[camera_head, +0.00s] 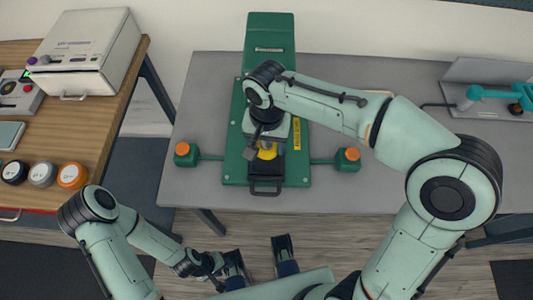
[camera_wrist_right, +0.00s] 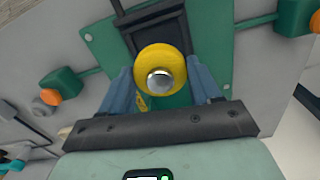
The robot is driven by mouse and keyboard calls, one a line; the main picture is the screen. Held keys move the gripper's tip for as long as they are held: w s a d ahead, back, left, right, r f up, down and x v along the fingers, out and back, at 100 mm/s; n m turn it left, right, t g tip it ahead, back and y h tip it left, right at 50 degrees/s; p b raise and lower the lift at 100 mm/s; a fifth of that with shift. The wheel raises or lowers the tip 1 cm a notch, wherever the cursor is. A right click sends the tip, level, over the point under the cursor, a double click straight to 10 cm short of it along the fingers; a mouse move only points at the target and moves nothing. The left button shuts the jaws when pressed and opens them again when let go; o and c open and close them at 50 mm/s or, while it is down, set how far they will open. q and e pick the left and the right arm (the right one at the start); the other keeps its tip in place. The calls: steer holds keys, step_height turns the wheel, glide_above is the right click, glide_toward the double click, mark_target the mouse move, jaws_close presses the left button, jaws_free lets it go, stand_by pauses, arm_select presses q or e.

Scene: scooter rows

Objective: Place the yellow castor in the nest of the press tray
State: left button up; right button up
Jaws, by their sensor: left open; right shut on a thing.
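The yellow castor (camera_head: 267,152) is at the front of the green press, over the dark press tray (camera_head: 265,189). In the right wrist view the castor (camera_wrist_right: 148,53) is a yellow disc with a shiny metal ball in its middle. My right gripper (camera_head: 261,143) is shut on it, with a blue finger on either side. The tray's dark frame and handle show beyond the castor. The nest is hidden, and I cannot tell whether the castor touches the tray. My left gripper (camera_head: 257,250) is open and empty in front of the table.
The green press (camera_head: 270,32) stands on the grey table (camera_head: 205,95), with orange buttons at its left (camera_head: 182,149) and right (camera_head: 352,154). My right arm covers part of the press. A teal device (camera_head: 495,92) stands at the right. A wooden bench (camera_head: 95,125) at the left holds a white machine and several round pots.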

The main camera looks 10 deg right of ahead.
mark_target(267, 153)
steer(key=shift+f+b, duration=0.4)
steer(key=shift+f, duration=2.4)
steer(key=shift+f, duration=0.1)
steer(key=o, duration=1.2)
steer(key=shift+r, duration=0.25)
step_height(267, 153, up, 12)
steer(key=shift+f+p, duration=0.1)
steer(key=shift+p, duration=1)
